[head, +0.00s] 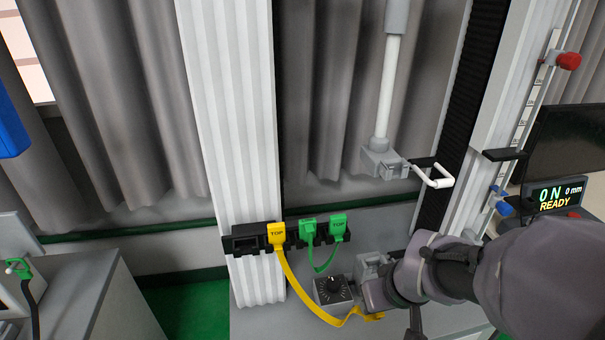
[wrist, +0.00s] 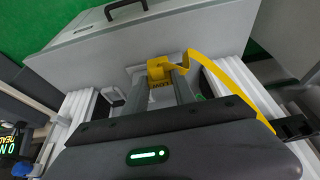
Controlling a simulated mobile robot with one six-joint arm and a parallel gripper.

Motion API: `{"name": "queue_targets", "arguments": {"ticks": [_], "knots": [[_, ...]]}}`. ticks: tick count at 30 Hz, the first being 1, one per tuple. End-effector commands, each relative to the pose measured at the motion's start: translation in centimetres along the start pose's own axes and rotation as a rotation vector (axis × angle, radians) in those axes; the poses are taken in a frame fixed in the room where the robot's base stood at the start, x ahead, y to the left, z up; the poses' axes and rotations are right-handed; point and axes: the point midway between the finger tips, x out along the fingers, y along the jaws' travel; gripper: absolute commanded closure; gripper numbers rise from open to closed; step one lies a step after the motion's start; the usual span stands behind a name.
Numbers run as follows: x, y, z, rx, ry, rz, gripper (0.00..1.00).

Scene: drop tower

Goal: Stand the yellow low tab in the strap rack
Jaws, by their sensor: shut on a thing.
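The yellow low tab (wrist: 160,70) is between my gripper's fingers (wrist: 176,84) in the wrist view, with its yellow strap curving off to the right. In the head view my gripper (head: 374,308) is low at the centre right, and only a bit of yellow shows at it. The strap (head: 305,298) runs from there up to a yellow tab marked TOP (head: 277,234), seated in the black strap rack (head: 246,231). Two green tabs (head: 308,227) (head: 338,226) sit to its right in the rack, joined by a green strap. A rack slot (head: 246,244) left of yellow is empty.
A dial box (head: 334,290) and a grey block (head: 371,268) stand close to my gripper. A white ribbed column (head: 232,120) rises behind the rack. A grey carriage (head: 382,160) with a white handle hangs above. A display (head: 557,195) reads ON, 0 mm, READY.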

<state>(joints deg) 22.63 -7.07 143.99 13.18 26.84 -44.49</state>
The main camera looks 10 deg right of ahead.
Motion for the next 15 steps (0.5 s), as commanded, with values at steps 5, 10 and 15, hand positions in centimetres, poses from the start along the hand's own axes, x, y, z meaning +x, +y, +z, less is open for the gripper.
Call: {"name": "queue_targets", "arguments": {"ticks": [5,10,15], "knots": [[-1.3,-1.5,-1.2,-0.003,-0.002,-0.001,1.00],[-2.0,-2.9,-2.1,-0.003,-0.002,-0.001,1.00],[-2.7,-4.1,-2.9,-0.002,-0.002,-0.001,1.00]]}}
